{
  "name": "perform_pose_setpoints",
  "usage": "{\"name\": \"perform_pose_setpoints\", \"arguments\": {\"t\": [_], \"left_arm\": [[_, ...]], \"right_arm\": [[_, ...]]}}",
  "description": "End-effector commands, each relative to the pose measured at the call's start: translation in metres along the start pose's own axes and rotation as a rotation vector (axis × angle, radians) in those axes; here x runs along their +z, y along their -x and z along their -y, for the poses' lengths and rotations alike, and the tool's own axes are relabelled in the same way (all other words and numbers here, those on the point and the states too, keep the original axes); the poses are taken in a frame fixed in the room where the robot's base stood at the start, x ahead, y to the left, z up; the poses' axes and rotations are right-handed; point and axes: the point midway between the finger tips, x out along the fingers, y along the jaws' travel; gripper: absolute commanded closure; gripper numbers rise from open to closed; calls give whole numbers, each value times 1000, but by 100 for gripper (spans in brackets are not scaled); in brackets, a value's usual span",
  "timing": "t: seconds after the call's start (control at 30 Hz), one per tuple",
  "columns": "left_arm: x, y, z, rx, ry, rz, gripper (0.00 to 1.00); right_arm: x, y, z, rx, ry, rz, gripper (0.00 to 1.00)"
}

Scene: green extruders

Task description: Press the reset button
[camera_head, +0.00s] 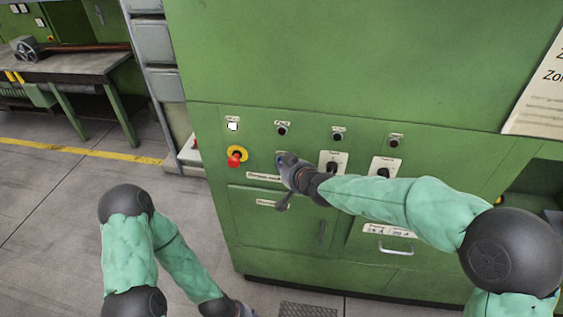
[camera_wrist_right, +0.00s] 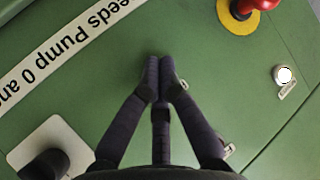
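The green cabinet front carries a row of small buttons. A white button (camera_head: 232,126) is at the row's left end. Black buttons (camera_head: 282,130), (camera_head: 338,135) and (camera_head: 394,142) follow to the right. Their labels are too small to read, so I cannot tell which is the reset button. My right gripper (camera_head: 283,160) is in front of the panel, below the first black button and right of the red mushroom button (camera_head: 235,158). Its fingers (camera_wrist_right: 160,68) are together and empty. The white button (camera_wrist_right: 284,75) also shows in the wrist view. My left gripper is cut off at the bottom edge.
Two black rotary knobs (camera_head: 332,168), (camera_head: 383,173) on white plates are right of my right gripper. A drawer handle (camera_head: 395,249) juts out below. A workbench (camera_head: 75,66) stands at the far left. The floor left of the cabinet is clear.

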Motion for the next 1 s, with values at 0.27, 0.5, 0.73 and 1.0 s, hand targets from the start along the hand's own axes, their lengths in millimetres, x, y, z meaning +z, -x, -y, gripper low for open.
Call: {"name": "perform_pose_setpoints", "arguments": {"t": [0.27,0.5,0.73,1.0], "left_arm": [[0,4,-1,0,0,0,60],[0,9,-3,0,0,0,60],[0,8,-3,0,0,0,60],[1,17,-6,0,0,0,60]], "right_arm": [[2,5,3,0,1,0,100],[6,11,8,0,1,-1,100],[8,11,8,0,0,-1,100],[13,22,16,-1,0,0,100]]}}
